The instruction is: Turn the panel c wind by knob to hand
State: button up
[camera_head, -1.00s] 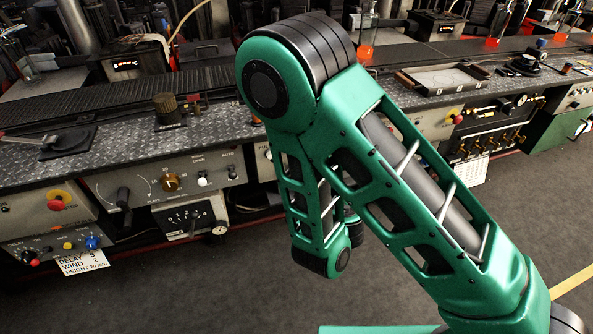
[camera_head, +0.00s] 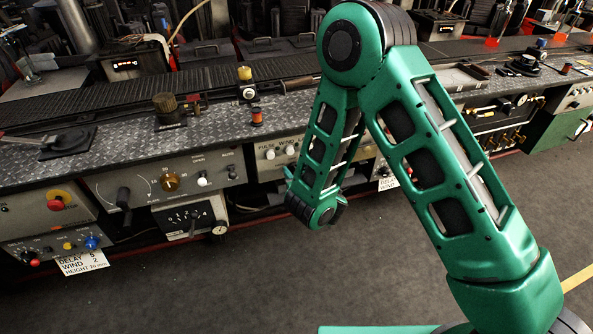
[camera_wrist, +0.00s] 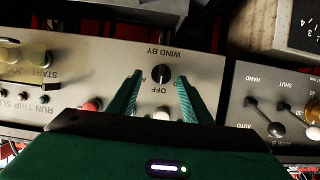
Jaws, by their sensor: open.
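In the wrist view, which is upside down, the wind by knob (camera_wrist: 160,75) is small, round and black on a pale panel (camera_wrist: 100,60). "WIND BY" is printed on one side of it and "OFF" on the other. Its exact pointer direction is too small to tell. My gripper (camera_wrist: 159,77) is open, with one green fingertip on each side of the knob in the picture. I cannot tell whether either finger touches it. In the head view my arm hides the knob, and the gripper is mostly hidden behind the forearm.
A red button (camera_wrist: 92,105) and a white button (camera_wrist: 161,115) sit near the fingers. A neighbouring panel (camera_wrist: 240,105) carries black levers marked "HAND" and "AUTO". In the head view, a red spool (camera_head: 256,117) and a yellow-topped item (camera_head: 245,76) stand on the bench. Grey floor lies in front.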

jog(key=shift+w+a+f, duration=0.2)
jog(key=shift+w+f, duration=0.05)
jog(key=shift+w, duration=0.3)
jog(key=shift+c, duration=0.3)
jog(key=c, duration=1)
jog(key=n, duration=0.1)
jog(key=n+h, duration=0.1)
jog(key=t+h, duration=0.1)
jog(key=shift+s+a+f+n, duration=0.15)
jog(key=shift+s+a+n, duration=0.1)
jog(key=shift+n, duration=0.15)
jog(key=shift+a+f+n+t+h, duration=0.15)
jog(key=shift+n+t+h, duration=0.6)
jog(key=shift+n, duration=0.85)
jog(key=shift+f, duration=0.1)
jog(key=shift+s, duration=0.1)
